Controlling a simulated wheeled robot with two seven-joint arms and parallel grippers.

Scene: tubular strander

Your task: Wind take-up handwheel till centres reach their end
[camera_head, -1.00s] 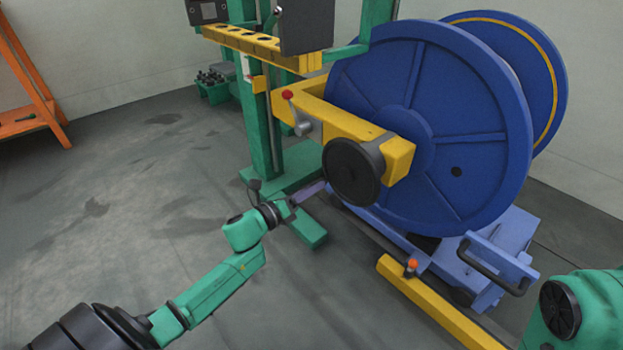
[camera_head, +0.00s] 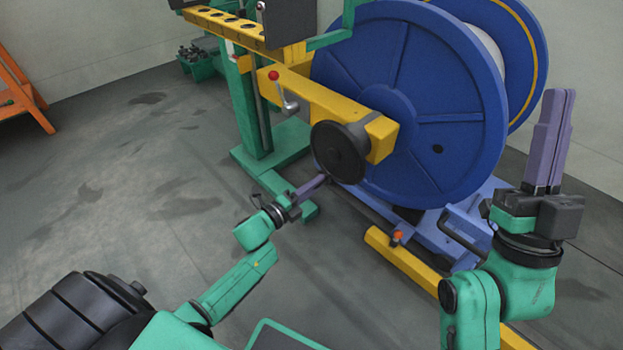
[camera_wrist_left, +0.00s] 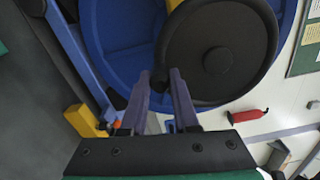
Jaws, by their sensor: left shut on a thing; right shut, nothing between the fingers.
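The black round handwheel (camera_head: 338,152) sits at the front end of the yellow arm, before the big blue reel (camera_head: 415,105). In the left wrist view the handwheel (camera_wrist_left: 222,58) fills the upper right. My left gripper (camera_head: 325,179) is at the wheel's lower edge. In the left wrist view its purple fingers (camera_wrist_left: 162,80) close on a small dark handle at the wheel's rim; the handle is mostly hidden between the fingertips. My right gripper (camera_head: 562,95) is raised at the right, fingers together, pointing up, empty and away from the wheel. The centres cannot be made out.
A red-knobbed lever (camera_head: 281,90) stands on the yellow arm (camera_head: 330,108) above the wheel. A yellow floor rail (camera_head: 405,262) and a blue cradle with a black handle (camera_head: 465,232) lie below the reel.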

